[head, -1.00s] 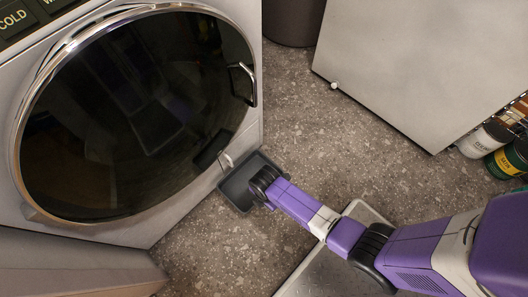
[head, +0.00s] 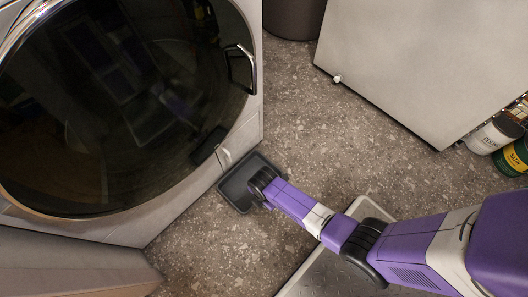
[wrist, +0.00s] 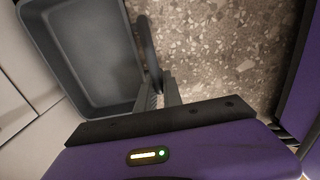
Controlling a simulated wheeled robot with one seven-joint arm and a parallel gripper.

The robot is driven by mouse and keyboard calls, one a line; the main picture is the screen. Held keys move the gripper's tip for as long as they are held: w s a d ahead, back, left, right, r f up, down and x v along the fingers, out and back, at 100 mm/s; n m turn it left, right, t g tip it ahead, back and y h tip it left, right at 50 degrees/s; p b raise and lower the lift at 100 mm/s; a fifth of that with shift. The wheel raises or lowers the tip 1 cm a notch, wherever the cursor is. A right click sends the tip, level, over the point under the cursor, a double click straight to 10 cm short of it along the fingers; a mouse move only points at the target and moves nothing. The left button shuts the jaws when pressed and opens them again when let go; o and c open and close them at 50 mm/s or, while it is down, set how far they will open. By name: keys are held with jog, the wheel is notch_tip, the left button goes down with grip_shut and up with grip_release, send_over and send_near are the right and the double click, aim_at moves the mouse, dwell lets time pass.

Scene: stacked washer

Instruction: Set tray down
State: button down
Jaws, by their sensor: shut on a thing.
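The tray (head: 236,192) is a dark grey, shallow rectangular pan, and it looks empty. In the head view it is beside the lower right corner of the washer front, over the speckled floor. My gripper (head: 262,184) is at its right side and partly covers it. In the wrist view the tray (wrist: 85,60) fills the upper left, with a dark curved handle (wrist: 148,50) on its near side. My gripper (wrist: 160,92) is shut on the tray at this handle. Whether the tray's underside touches the floor cannot be told.
The washer (head: 240,138) with its round dark door (head: 110,110) stands close at the left. A pale cabinet (head: 420,60) stands at the upper right, with cans (head: 495,135) beside it. Open floor (head: 340,150) lies between them. A dark bin (head: 295,15) is at the top.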

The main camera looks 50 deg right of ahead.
jog(key=c, duration=1.5)
grip_release()
jog(key=shift+f, duration=0.1)
notch_tip(320, 180, up, 12)
jog(key=p, duration=0.6)
jog(key=shift+p, duration=0.3)
